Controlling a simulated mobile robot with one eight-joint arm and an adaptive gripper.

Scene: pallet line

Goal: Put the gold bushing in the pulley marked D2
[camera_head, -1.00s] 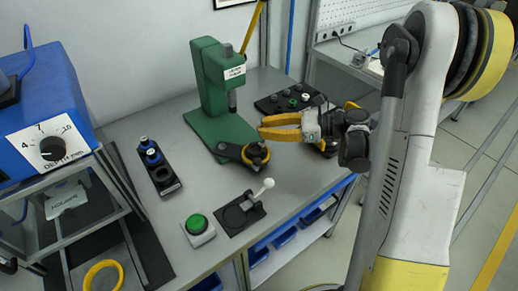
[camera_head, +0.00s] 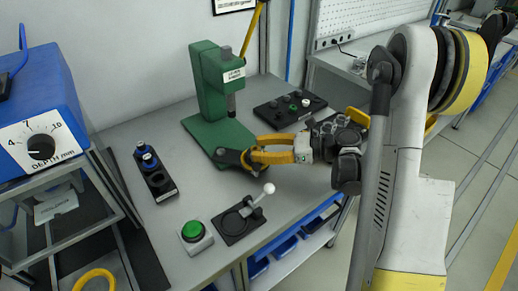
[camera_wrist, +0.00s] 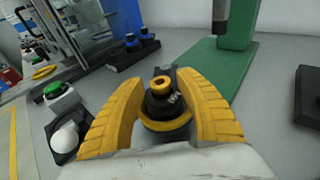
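In the head view my gripper (camera_head: 248,158) is low over a dark holder (camera_head: 227,158) at the front of the green press base. I cannot read a D2 marking anywhere.
The green press (camera_head: 213,80) stands just behind my gripper. A black tray with several small parts (camera_head: 272,114) lies behind right. A rack with blue-topped parts (camera_head: 160,183), a green button (camera_head: 193,231) and a white-knobbed lever (camera_head: 268,189) are in front and left.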

